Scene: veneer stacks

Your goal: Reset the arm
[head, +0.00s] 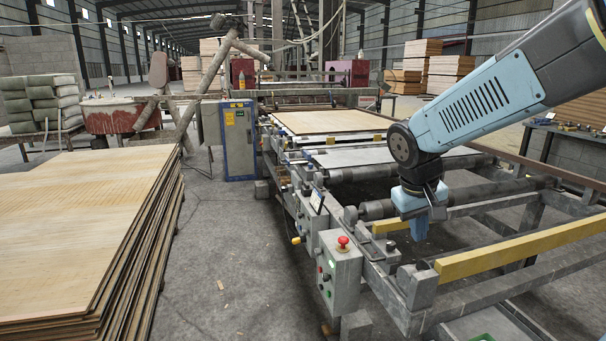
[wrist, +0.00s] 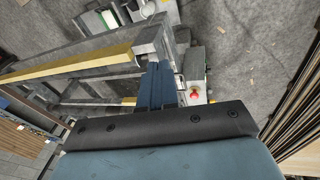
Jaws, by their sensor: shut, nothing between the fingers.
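My gripper (head: 420,228) hangs from my arm on the right side of the head view, pointing down over the roller conveyor frame. In the wrist view, the closed fingers (wrist: 157,85) point up the picture toward the metal frame. The frame's yellow rail (head: 520,249) runs close to the right of the gripper in the head view. I cannot tell how far the fingertips are above the frame.
A control box with a red button (head: 343,242) stands left of my gripper. A tall veneer stack (head: 75,225) fills the left. A sheet (head: 330,122) lies on the conveyor farther back. A blue and grey cabinet (head: 238,140) stands beside it. Bare floor lies between stack and conveyor.

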